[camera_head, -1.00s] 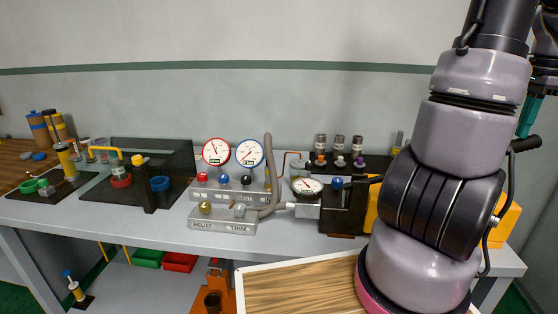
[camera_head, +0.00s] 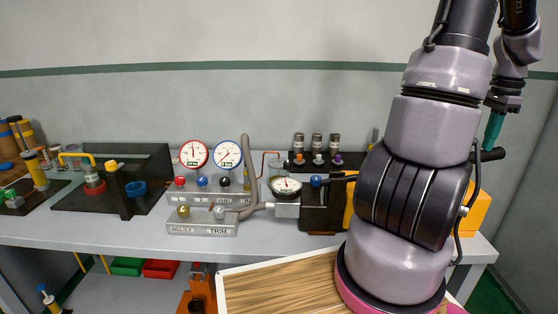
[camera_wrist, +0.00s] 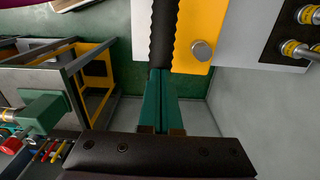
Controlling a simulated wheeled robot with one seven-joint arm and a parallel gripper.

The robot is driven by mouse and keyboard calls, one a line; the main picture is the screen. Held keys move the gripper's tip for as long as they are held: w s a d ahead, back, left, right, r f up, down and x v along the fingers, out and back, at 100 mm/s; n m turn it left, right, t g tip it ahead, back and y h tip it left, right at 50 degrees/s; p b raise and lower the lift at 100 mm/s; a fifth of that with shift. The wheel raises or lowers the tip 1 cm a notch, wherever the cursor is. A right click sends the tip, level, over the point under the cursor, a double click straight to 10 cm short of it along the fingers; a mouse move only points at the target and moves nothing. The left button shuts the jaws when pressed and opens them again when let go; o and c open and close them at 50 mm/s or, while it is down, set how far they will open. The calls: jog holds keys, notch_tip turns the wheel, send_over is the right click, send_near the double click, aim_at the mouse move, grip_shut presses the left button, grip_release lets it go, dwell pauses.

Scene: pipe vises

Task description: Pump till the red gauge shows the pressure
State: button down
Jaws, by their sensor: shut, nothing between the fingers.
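The red gauge (camera_head: 194,154), red-rimmed with a white face, stands on the grey panel. Its needle points roughly straight up; the numbers are too small to read. The pump (camera_head: 320,200) is a black block with a small dial (camera_head: 287,186) on its left. Its black lever runs right behind my arm, and the black grip (camera_head: 494,155) shows beyond it. My gripper (camera_head: 493,140), with green fingers, is shut and empty just above the grip, apparently on it. In the wrist view, the shut fingertips (camera_wrist: 160,72) are at the ribbed black grip (camera_wrist: 164,38).
A blue-rimmed gauge (camera_head: 228,154) stands beside the red one. Below are coloured knobs and the relief and trim block (camera_head: 202,229). A yellow block (camera_head: 477,208) stands on the bench right of my arm. A wood-topped board (camera_head: 275,285) lies in front.

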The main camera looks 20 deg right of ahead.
aim_at(486, 160)
jog(key=shift+f, duration=0.1)
jog(key=shift+s+d+f, duration=0.1)
jog(key=shift+d+f, duration=0.05)
jog(key=shift+f, duration=0.6)
jog(key=shift+s+d+f, duration=0.1)
jog(key=shift+d+f, duration=0.1)
jog(key=shift+f, duration=0.55)
jog(key=shift+d+f, duration=0.15)
jog(key=shift+f, duration=1.25)
jog(key=shift+d+f, duration=0.15)
jog(key=shift+f, duration=0.85)
jog(key=shift+w+a+r, duration=0.1)
jog(key=shift+a+r, duration=0.1)
jog(key=shift+r, duration=1.65)
jog(key=shift+w+a+r, duration=0.1)
jog(key=shift+a+r, duration=0.1)
jog(key=shift+r, duration=1.65)
jog(key=r, duration=0.2)
jog(key=a+r, duration=0.1)
jog(key=r, duration=0.1)
jog(key=a+r, duration=0.1)
jog(key=r, duration=0.1)
jog(key=shift+w+r, duration=0.15)
jog(key=shift+w, duration=0.05)
